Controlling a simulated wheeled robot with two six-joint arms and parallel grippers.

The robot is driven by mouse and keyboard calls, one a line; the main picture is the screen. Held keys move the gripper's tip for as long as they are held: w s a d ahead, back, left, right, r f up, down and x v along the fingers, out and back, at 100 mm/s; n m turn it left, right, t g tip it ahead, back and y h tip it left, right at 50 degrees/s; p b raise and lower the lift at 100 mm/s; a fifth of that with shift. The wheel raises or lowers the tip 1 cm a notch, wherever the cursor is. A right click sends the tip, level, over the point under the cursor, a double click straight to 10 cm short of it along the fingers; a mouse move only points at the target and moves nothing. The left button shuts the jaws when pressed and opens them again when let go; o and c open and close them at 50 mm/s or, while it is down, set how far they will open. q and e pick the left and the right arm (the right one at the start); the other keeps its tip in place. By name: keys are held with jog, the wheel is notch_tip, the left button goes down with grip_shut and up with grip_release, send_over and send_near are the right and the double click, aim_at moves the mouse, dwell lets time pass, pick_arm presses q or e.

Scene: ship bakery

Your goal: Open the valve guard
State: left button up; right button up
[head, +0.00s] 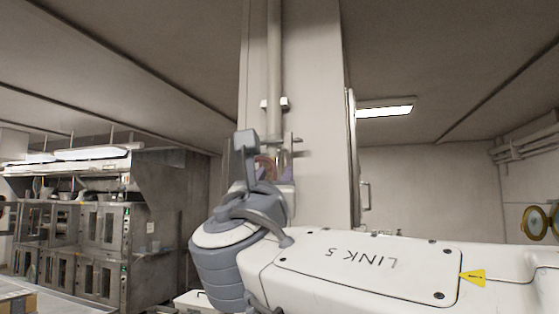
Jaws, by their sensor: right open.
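My right gripper (258,163) is in front of the pale column, with its arm reaching in from the right. It is open, and one grey finger stands upright. Just behind the fingers, at the lower end of a vertical pipe (274,70), a small reddish curved part (268,164) shows, perhaps the valve or its handle. My gripper and wrist cover most of this spot. I cannot make out the valve guard clearly, nor whether anything touches it. My left gripper is not in view.
The pale column (315,130) stands directly behind my right gripper. Steel ovens (100,235) and a hood (165,170) are at the left. A door handle (366,195) shows right of the column. Brass-rimmed round fittings (536,222) are at the far right.

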aim_at(279, 165)
jog(key=p+x, duration=0.4)
jog(key=x, duration=0.3)
jog(key=shift+w+r, duration=0.15)
jog(key=shift+r, duration=0.05)
jog(key=shift+w+d, duration=0.1)
jog(key=shift+w, duration=0.35)
grip_shut()
dwell(0.8)
